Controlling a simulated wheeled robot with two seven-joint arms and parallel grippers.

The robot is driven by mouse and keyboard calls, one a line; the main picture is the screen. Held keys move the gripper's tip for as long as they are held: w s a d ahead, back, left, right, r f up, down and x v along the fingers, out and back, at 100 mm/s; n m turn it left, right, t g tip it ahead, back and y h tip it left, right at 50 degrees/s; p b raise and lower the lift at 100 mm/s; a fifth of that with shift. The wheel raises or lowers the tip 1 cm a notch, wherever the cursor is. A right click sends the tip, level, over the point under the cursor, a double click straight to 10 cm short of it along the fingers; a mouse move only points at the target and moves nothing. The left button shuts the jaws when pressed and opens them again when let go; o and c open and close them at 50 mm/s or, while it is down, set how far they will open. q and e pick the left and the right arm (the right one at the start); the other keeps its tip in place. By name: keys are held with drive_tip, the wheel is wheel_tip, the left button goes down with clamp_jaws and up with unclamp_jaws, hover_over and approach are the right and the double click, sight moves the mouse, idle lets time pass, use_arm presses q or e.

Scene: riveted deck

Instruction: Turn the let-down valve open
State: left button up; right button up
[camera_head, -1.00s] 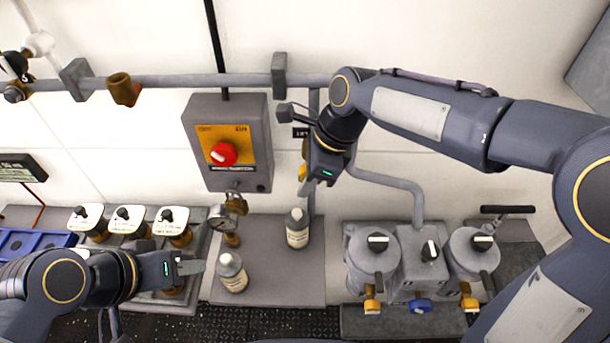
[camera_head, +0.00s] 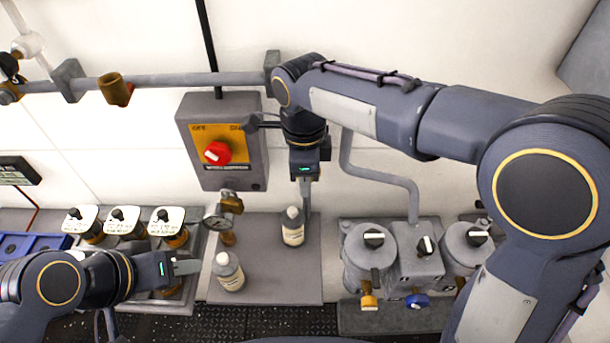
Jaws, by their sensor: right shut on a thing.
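The let-down valve sits on the thin vertical pipe right of the switch box. Its handle is almost wholly hidden behind my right gripper (camera_head: 305,188), so I cannot see how far it is turned. My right gripper points down at the pipe and is shut on the handle, above and behind a small bottle (camera_head: 292,228). My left gripper (camera_head: 190,267) is at the lower left, over the rack of white-topped knobs and left of a second bottle (camera_head: 229,271). Its fingers are seen from the side, so their gap is unclear.
The grey switch box (camera_head: 222,142) with a red knob (camera_head: 217,153) hangs left of my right gripper. A gauge (camera_head: 217,222) stands below it. Grey canisters (camera_head: 369,255) with black knobs stand at the right. A horizontal pipe (camera_head: 180,80) crosses above.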

drive_tip(key=o, duration=1)
drive_tip(key=shift+r, duration=0.1)
wheel_tip(320, 180, up, 8)
drive_tip(key=shift+f+b, duration=0.2)
drive_tip(key=shift+b, duration=0.25)
